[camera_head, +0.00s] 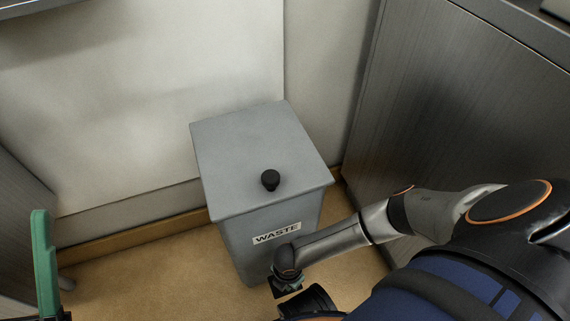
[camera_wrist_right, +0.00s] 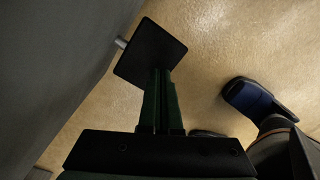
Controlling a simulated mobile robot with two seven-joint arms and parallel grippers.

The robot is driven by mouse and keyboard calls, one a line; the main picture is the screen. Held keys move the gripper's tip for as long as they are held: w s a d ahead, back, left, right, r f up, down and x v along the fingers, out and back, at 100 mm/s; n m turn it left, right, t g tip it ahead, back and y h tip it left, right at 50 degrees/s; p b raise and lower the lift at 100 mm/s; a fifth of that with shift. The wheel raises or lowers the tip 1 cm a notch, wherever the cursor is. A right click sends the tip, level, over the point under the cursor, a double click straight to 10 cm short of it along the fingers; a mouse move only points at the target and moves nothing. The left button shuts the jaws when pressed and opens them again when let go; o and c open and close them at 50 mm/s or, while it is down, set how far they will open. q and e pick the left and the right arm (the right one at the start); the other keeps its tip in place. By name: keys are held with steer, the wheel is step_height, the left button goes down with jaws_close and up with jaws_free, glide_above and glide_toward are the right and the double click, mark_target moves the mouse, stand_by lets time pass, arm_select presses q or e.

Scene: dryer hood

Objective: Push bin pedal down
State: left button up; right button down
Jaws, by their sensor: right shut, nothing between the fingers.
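The grey waste bin (camera_head: 262,160) stands on the floor with its lid down. Its front has a WASTE label (camera_head: 276,234) and its lid a black knob. The black square pedal (camera_wrist_right: 150,50) shows in the right wrist view, joined to the bin by a short metal rod. My right gripper (camera_wrist_right: 160,73) is shut and empty, its green fingertips at the pedal's near edge and overlapping it in view. Whether they touch, I cannot tell. In the head view my right gripper (camera_head: 287,285) is low before the bin. My left gripper (camera_head: 43,240) shows only partly at the left edge.
A pale wall panel (camera_head: 130,100) is behind the bin. A dark metal cabinet (camera_head: 460,100) stands to the right and another grey cabinet edge (camera_head: 20,220) to the left. Tan floor (camera_head: 160,280) is clear to the left of the bin.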

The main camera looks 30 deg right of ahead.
steer(key=shift+f, duration=0.4)
steer(key=shift+f+b, duration=0.15)
steer(key=shift+b, duration=0.15)
steer(key=shift+f+b, duration=0.3)
steer(key=shift+f, duration=0.5)
steer(key=shift+s+f, duration=0.1)
steer(key=shift+f, duration=0.3)
steer(key=shift+s+f, duration=0.1)
stand_by(0.4)
